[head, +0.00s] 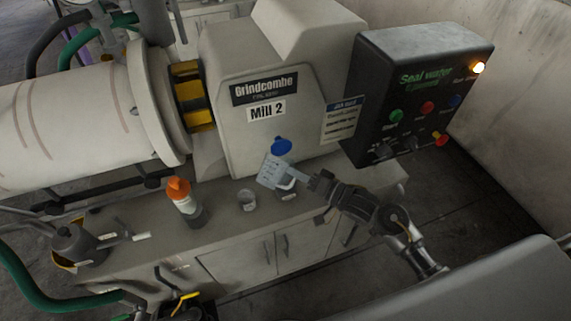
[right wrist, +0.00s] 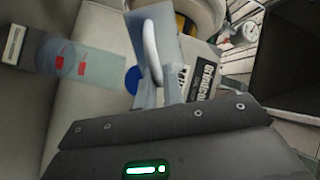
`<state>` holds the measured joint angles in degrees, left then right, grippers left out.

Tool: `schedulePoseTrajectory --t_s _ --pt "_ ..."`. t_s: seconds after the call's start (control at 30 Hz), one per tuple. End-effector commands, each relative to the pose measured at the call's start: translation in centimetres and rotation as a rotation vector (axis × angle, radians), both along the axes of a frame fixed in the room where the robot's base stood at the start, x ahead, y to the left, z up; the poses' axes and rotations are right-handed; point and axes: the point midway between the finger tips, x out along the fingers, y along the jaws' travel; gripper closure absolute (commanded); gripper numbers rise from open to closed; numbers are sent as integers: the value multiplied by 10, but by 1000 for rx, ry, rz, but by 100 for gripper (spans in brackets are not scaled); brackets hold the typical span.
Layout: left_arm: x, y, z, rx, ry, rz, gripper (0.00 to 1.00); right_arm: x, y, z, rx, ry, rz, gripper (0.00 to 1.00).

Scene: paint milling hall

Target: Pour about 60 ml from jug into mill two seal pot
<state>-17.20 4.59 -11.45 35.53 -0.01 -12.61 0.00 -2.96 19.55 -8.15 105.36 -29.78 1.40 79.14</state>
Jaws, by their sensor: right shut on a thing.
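My right gripper (head: 313,182) is shut on the translucent, graduated jug (head: 269,171), which looks tilted in the head view. The jug's pale handle (right wrist: 151,50) shows in the right wrist view. A clear pot with a blue top (head: 281,146) and grey base (head: 286,193) stands on the bench before Mill 2, partly hidden behind the jug. Its clear wall with red marks (right wrist: 75,60) shows in the right wrist view. A similar pot with an orange top (head: 179,189) stands further left. I cannot see any liquid leaving the jug. My left gripper is not in view.
A small grey cup (head: 247,200) stands between the two pots. The Mill 2 housing (head: 300,125) rises behind, with the dark seal water panel (head: 420,95) at right. Some bench top (head: 220,220) is clear.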

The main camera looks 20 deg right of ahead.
Motion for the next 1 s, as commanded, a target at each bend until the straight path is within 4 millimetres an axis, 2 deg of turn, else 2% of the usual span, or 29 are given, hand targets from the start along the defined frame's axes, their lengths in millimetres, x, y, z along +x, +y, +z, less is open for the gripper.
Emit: schedulePoseTrajectory --t_s 1.0 --pt "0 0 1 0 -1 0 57 2 -5 4 85 71 -3 100"
